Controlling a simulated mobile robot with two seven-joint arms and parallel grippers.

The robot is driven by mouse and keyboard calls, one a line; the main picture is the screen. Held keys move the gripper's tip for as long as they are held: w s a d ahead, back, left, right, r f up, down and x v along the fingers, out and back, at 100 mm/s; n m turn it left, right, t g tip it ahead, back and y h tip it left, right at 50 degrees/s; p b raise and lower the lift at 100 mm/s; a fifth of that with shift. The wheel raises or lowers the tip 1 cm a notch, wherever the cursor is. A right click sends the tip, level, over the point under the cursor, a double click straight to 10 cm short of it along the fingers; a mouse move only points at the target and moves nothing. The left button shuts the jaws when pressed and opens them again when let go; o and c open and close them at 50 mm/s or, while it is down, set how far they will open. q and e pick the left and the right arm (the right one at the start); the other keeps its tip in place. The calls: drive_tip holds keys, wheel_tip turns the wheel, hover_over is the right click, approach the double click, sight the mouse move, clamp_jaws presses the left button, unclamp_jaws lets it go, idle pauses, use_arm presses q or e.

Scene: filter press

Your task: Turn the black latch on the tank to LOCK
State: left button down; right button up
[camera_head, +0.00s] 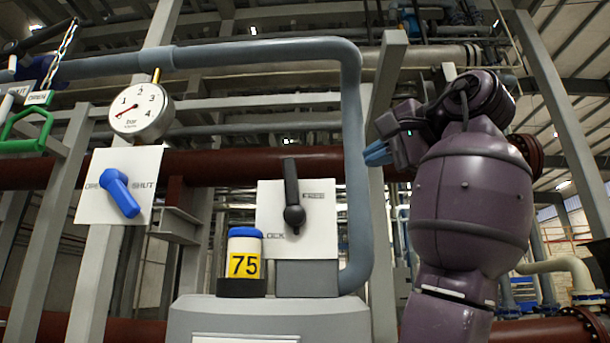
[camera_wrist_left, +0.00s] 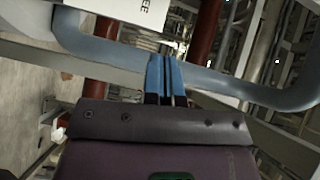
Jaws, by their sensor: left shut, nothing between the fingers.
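The black latch (camera_head: 291,190) is on a white plate (camera_head: 268,210) above the grey tank (camera_head: 200,318). Its handle points almost straight up from its round pivot. FREE is printed to the right of the pivot and LOCK at the lower left. My left gripper (camera_head: 375,153) is shut and empty, its blue fingers to the right of the latch and apart from it, near the grey vertical pipe. The left wrist view shows the closed fingers (camera_wrist_left: 166,78) before the pipe, with a plate corner (camera_wrist_left: 130,8) above; the latch itself is not seen there. My right gripper is not in view.
The grey bent pipe (camera_head: 354,130) stands between the latch and my left gripper. A blue-capped container marked 75 (camera_head: 244,262) stands on the tank, left of the latch. A blue valve handle (camera_head: 120,193) and a pressure gauge (camera_head: 140,112) are farther left.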

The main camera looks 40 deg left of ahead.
use_arm(q)
drive_tip(key=s, duration=0.1)
drive_tip(key=p, duration=0.2)
approach(293, 195)
drive_tip(key=w+a+r, duration=0.3)
drive_tip(key=w+r, duration=0.1)
drive_tip(key=w, duration=0.2)
drive_tip(key=shift+g, duration=0.3)
drive_tip(key=s+a, duration=0.1)
drive_tip(key=s+a+f, duration=0.1)
drive_tip(key=a, duration=0.1)
drive_tip(key=shift+s+a, duration=0.15)
drive_tip(key=shift+a, duration=0.05)
drive_tip(key=shift+a, duration=0.1)
